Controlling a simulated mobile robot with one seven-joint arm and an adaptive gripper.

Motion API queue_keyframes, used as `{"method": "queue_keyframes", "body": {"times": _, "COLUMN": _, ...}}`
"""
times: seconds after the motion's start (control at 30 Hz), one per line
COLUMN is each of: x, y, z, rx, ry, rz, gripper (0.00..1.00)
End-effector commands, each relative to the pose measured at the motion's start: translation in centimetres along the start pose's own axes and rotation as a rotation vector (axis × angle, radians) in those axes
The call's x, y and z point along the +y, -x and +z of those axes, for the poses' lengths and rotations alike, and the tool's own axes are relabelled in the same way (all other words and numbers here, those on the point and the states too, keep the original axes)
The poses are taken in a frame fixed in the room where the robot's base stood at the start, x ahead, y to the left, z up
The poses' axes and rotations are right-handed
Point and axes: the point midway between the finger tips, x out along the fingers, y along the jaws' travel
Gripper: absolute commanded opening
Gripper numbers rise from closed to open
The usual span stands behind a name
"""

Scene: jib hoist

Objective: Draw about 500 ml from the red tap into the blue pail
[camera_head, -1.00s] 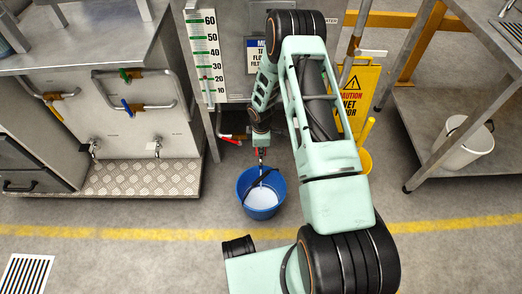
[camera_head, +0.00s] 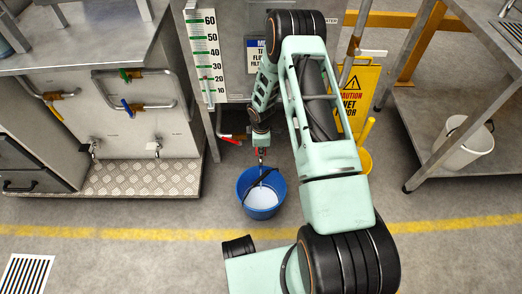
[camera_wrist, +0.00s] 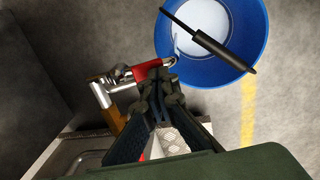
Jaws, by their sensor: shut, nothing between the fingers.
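The blue pail (camera_head: 262,211) stands upright on the floor below my gripper in the head view. Its black handle lies across the mouth, and a pale round area shows inside; I cannot tell how much liquid that is. The pail (camera_wrist: 254,45) fills the top right of the wrist view. The red tap (camera_head: 232,140) shows partly behind my arm, low on the metal cabinet. In the wrist view its red lever (camera_wrist: 150,69) lies right at the fingertips, near the pail's rim. My gripper (camera_wrist: 164,78) is shut and empty; contact with the lever cannot be told.
A bench with blue-handled (camera_head: 127,107) and green-handled valves stands at the left. A yellow caution sign (camera_head: 358,95) is behind my arm, and a white bucket (camera_head: 463,143) sits on the right shelf. Open floor lies in front of the pail.

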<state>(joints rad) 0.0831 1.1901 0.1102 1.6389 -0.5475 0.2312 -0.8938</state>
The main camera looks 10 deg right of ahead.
Motion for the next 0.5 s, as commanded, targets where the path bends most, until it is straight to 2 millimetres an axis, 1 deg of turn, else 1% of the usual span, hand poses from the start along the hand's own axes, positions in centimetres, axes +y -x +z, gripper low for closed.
{"method": "queue_keyframes", "body": {"times": 0.37, "x": 0.01, "y": 0.01, "z": 0.01, "rx": 0.000, "ry": 0.000, "rz": 0.000, "gripper": 0.00}}
{"method": "queue_keyframes", "body": {"times": 0.5, "x": 0.07, "y": 0.36, "z": 0.01, "rx": 0.000, "ry": 0.000, "rz": 0.000, "gripper": 0.00}}
